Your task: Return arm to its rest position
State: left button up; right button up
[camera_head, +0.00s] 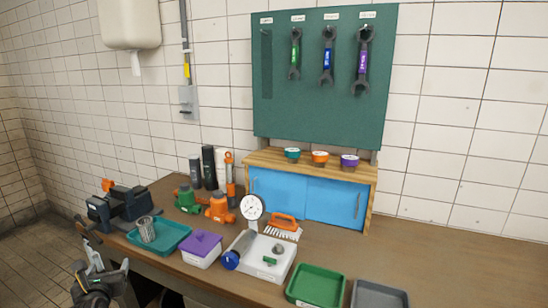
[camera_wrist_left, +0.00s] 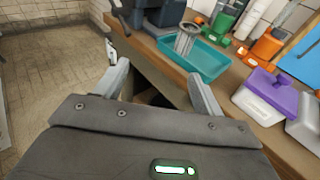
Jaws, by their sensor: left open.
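My left gripper (camera_head: 97,262) is at the lower left in the head view, off the front edge of the workbench (camera_head: 430,250). In the left wrist view its two fingers (camera_wrist_left: 160,85) are spread apart with nothing between them. The fingers point toward the bench's front edge and the teal tray (camera_wrist_left: 215,60). That tray (camera_head: 175,238) holds a metal cylinder (camera_head: 147,230). My right gripper is in neither view.
A dark vise (camera_head: 122,205) stands at the bench's left end, near the gripper. A purple-lidded box (camera_head: 202,250), a white case (camera_head: 268,260) and a green tray (camera_head: 316,285) line the front. Open floor (camera_head: 35,260) lies left of the bench.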

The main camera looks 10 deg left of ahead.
pick_arm(q)
jog(key=w+d+f+m+h, duration=0.2)
jog(key=w+d+f+m, duration=0.2)
jog(key=f+m, duration=0.5)
jog(key=w+d+f+m+h, duration=0.1)
jog(key=w+d+f+m, duration=0.4)
jog(key=m, duration=0.6)
jog(key=s+d+f+m+g+h, duration=0.1)
jog(key=s+d+f+m, duration=0.25)
jog(key=f, duration=0.45)
jog(key=s+d+f+m+g+h, duration=0.1)
jog(key=s+d+f+m+g, duration=0.15)
jog(key=f+m, duration=0.4)
jog(key=s+d+f+m+g+h, duration=0.1)
jog(key=s+d+f+m, duration=0.25)
jog(key=f, duration=0.55)
jog(key=s+d+f+m+g+h, duration=0.1)
jog(key=s+d+f+m+g, duration=0.2)
jog(key=s+f, duration=0.65)
jog(key=s+d+f+m+g, duration=0.1)
jog(key=s+d+f+m, duration=0.3)
jog(key=s+f, duration=0.55)
jog(key=s+a+f+m+g, duration=0.1)
jog(key=s+f+g, duration=0.1)
jog(key=s, duration=1.2)
jog(key=s+a+f+m+g, duration=0.1)
jog(key=s+f+m+g, duration=0.1)
jog(key=s, duration=1.3)
jog(key=shift+f, duration=0.35)
